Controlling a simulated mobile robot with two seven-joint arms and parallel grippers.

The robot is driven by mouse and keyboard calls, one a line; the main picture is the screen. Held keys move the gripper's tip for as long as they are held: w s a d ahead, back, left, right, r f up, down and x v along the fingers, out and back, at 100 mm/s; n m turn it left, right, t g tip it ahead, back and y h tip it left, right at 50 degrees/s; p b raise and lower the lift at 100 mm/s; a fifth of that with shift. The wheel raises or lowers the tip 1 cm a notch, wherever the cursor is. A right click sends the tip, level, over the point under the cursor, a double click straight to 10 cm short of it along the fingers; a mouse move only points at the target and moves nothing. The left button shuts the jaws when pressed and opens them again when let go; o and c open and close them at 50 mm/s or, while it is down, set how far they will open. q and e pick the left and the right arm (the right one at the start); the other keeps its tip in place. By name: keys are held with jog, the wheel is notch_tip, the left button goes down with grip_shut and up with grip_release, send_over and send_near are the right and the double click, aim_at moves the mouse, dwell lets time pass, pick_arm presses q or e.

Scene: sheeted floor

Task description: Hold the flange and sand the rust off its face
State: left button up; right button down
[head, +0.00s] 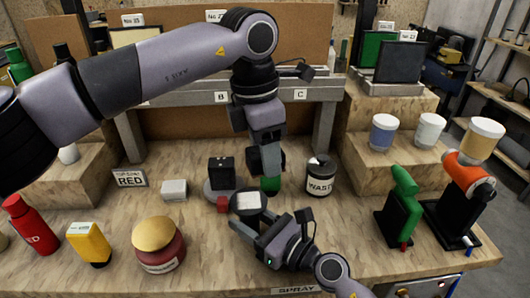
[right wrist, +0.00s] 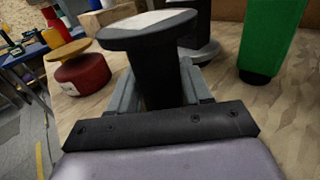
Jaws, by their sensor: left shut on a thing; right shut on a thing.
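My left gripper (head: 268,160) comes down over the middle of the bench and is shut on a green block (head: 270,184), mostly hidden by the fingers in the head view. The green block shows large at upper right in the right wrist view (right wrist: 271,38). My right gripper (right wrist: 158,88) is shut around the stem of a dark spool-shaped piece with a round plate on top (right wrist: 150,28), probably the flange. A pale square patch lies on the plate. In the head view the plate (head: 239,208) is left of and below the green block, apart from it. I see no clear rust.
A red jar with a tan lid (head: 160,252) is front left. Green (head: 402,205) and orange (head: 466,175) tools stand right.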

aim_at(256, 199)
pick_arm(q)
jog(key=shift+a+f, duration=0.15)
jog(key=shift+a, duration=1.05)
jog(key=shift+f, duration=3.4)
jog(key=shift+a+f, duration=0.5)
jog(key=shift+f, duration=0.15)
jog(key=shift+c, duration=0.3)
jog(key=shift+s+a, duration=0.1)
jog(key=shift+a, duration=1.45)
jog(key=shift+d, duration=2)
jog(key=shift+d+r, duration=0.15)
jog(key=shift+r, duration=4.05)
